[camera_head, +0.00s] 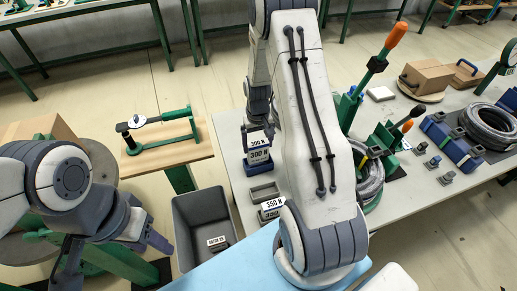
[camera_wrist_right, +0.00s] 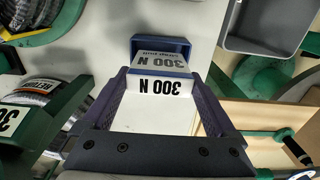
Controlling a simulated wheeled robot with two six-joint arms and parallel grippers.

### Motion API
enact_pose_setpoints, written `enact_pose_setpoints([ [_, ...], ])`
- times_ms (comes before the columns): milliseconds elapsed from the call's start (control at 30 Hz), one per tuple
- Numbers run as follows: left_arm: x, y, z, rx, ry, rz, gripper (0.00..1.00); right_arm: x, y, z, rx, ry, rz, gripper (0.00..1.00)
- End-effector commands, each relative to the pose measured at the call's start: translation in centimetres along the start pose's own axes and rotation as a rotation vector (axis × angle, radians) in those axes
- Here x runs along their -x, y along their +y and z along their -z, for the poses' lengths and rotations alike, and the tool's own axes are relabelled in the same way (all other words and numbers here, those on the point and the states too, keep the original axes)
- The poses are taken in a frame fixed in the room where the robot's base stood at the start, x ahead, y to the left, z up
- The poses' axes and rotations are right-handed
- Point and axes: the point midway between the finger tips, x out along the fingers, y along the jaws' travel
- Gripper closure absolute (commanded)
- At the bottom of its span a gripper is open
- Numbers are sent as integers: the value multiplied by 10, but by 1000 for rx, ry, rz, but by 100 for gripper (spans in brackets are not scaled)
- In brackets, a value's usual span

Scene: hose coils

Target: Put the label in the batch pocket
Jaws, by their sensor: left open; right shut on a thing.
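In the head view my right gripper (camera_head: 258,133) is at the table's left edge, partly behind my own arm. It is shut on a white label reading 300 N (camera_head: 259,142). The right wrist view shows the label (camera_wrist_right: 160,87) between the fingers (camera_wrist_right: 160,78). Just beyond is a blue holder (camera_wrist_right: 160,43) with a 300 N face inside; I cannot tell whether the label touches it. The grey bin (camera_head: 188,233) carries a small BATCH tag (camera_head: 217,240). I cannot make out which part is the batch pocket. My left gripper (camera_head: 112,258) is open and empty, left of the bin.
A small grey tray (camera_head: 263,192) and a 350 N label (camera_head: 273,203) lie along the table's left edge. Green clamps with orange handles (camera_head: 396,35) and hose coils (camera_head: 490,125) stand on the right. A wooden stand with a green tool (camera_head: 165,150) is at left.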

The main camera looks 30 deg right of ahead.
Motion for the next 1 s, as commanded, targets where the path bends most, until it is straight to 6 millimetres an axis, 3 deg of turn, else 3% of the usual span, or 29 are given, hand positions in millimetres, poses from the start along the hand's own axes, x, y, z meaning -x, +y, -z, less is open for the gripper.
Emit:
enact_pose_setpoints([
  [300,14,1,1,1,0,0,50,-37,1,0,-2,-3,0,97],
  [733,9,1,0,0,0,0,50,-45,1,0,-2,0,0,97],
  [767,10,1,1,1,0,0,50,-44,1,0,-2,0,0,0],
  [1000,11,1,1,0,0,0,50,-43,1,0,-2,0,0,0],
])
